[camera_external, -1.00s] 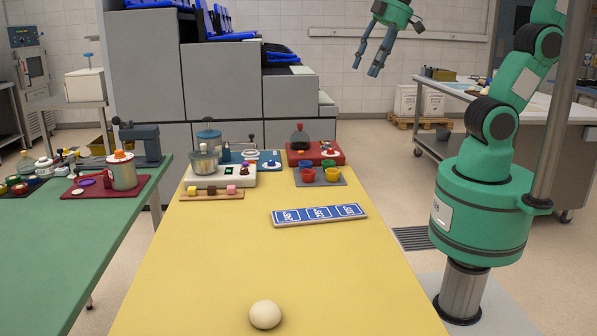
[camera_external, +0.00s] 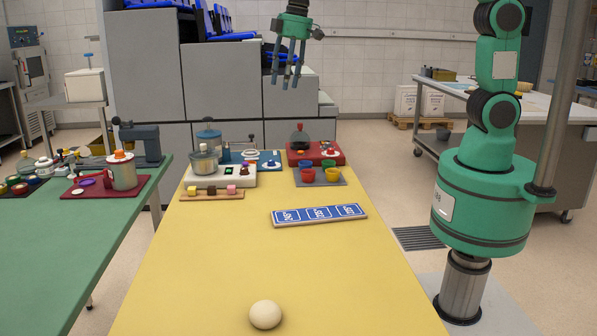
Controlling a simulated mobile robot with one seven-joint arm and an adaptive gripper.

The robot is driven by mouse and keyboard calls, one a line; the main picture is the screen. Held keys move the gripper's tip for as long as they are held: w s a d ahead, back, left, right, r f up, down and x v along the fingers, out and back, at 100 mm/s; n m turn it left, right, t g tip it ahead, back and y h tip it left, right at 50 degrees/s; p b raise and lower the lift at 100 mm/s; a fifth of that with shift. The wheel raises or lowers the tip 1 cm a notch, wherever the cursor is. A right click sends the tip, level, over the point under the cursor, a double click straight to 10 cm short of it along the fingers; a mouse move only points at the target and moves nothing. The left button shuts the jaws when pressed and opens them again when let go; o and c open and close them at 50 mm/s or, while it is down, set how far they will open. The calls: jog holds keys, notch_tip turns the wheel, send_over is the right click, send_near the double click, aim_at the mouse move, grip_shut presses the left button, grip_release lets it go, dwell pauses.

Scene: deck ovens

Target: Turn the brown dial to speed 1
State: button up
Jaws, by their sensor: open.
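A white mixer base (camera_external: 236,178) with a metal bowl (camera_external: 204,162) stands at the far left of the yellow table. Small controls and a green display show on its top. I cannot make out for sure which control is the brown dial, or its speed marks, at this size. A red-based appliance (camera_external: 331,158) with small knobs stands at the far right of the table. My gripper (camera_external: 283,84) is open and empty, pointing down high above the far end of the table, touching nothing.
A tan board (camera_external: 212,196) with small coloured blocks lies before the mixer. Coloured cups (camera_external: 331,174), a blue card panel (camera_external: 319,214) and a dough ball (camera_external: 265,314) are also on the yellow table (camera_external: 210,265). Its near half is mostly clear. A green table (camera_external: 70,235) stands left.

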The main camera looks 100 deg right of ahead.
jog(key=w+d+f+g+p, duration=0.1)
jog(key=w+d+f+p, duration=0.1)
jog(key=w+d+f, duration=0.45)
jog(key=g, duration=0.1)
send_over(244, 168)
notch_tip(244, 168, down, 10)
jog(key=shift+f+p, duration=0.15)
jog(key=shift+p, duration=0.25)
jog(key=shift+f, duration=0.15)
notch_tip(244, 168, down, 14)
jog(key=shift+r+b, duration=0.25)
jog(key=shift+b, duration=0.95)
grip_shut()
